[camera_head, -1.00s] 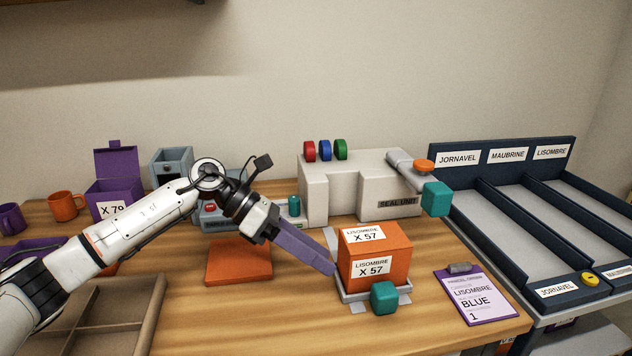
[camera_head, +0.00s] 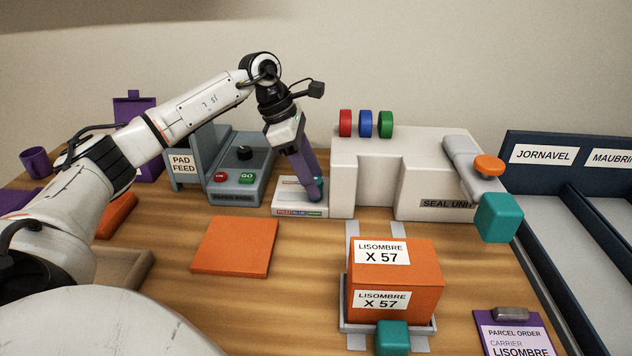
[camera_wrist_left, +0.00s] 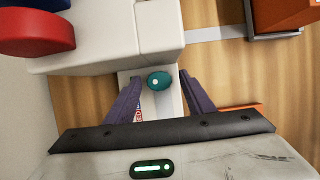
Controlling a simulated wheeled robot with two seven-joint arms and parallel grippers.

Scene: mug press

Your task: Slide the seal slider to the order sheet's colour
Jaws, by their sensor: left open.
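The seal slider's teal knob (camera_head: 319,183) stands on a small white base (camera_head: 287,198) left of the seal unit. A strip with red, blue and green labels runs along the base's front. My left gripper (camera_head: 313,190) points down at the knob, partly hiding it. In the left wrist view the knob (camera_wrist_left: 159,81) lies between the two open purple fingers, with gaps on both sides. The order sheet (camera_head: 513,338) at the lower right reads "LISOMBRE"; its lower part is cut off. My right gripper is not in view.
The white seal unit (camera_head: 365,185) carries red, blue and green discs (camera_head: 365,124) and stands right beside the slider. The paper pass (camera_head: 240,180) is to the left. An orange parcel (camera_head: 420,285) on a tray and an orange sheet (camera_head: 235,246) lie in front.

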